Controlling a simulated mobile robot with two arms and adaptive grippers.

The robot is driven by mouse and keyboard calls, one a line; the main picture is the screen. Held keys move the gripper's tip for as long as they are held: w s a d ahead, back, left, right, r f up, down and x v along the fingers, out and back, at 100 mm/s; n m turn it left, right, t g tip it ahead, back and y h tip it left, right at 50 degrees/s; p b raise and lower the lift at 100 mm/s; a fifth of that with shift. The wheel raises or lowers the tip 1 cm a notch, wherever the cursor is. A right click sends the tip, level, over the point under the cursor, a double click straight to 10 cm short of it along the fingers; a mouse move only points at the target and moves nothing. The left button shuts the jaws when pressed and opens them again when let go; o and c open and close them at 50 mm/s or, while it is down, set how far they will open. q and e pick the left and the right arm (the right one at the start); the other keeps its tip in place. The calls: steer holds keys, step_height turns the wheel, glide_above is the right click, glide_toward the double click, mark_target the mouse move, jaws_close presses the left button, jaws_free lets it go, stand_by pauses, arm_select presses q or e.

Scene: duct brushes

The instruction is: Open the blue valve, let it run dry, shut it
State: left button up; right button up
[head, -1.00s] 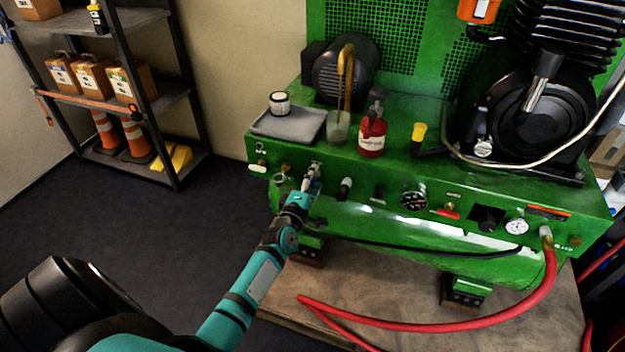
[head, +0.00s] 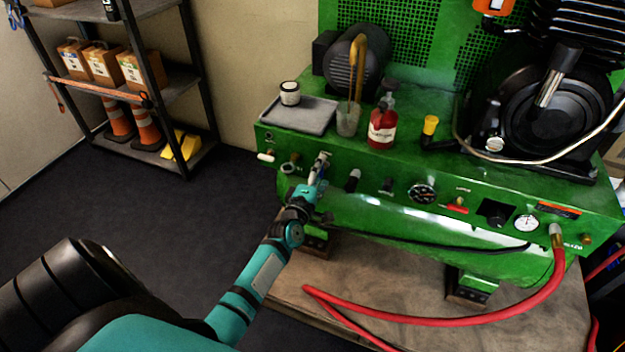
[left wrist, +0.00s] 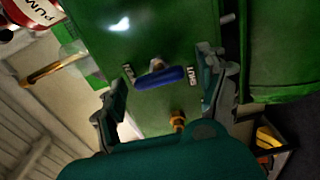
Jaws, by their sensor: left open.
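The blue valve (left wrist: 160,78) is on the green panel in the left wrist view, its blue handle lying across the picture between two small labels. The right-hand label (left wrist: 191,74) reads SHUT, and the handle's right end is close to it. My left gripper (left wrist: 163,70) is open, with one finger on each side of the handle and visible gaps between. In the head view, my left gripper (head: 320,165) is at the left part of the machine's front panel and hides the valve. My right gripper is not in view.
A brass fitting (left wrist: 178,122) sits near the valve. The green machine (head: 400,235) carries a grey tray (head: 300,118), a red bottle (head: 383,130) and a glass jar (head: 348,121) on top. A red hose (head: 450,325) runs along the front. A shelf rack (head: 195,80) stands at left.

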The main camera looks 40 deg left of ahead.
arm_select(q)
steer(key=v, duration=1.1)
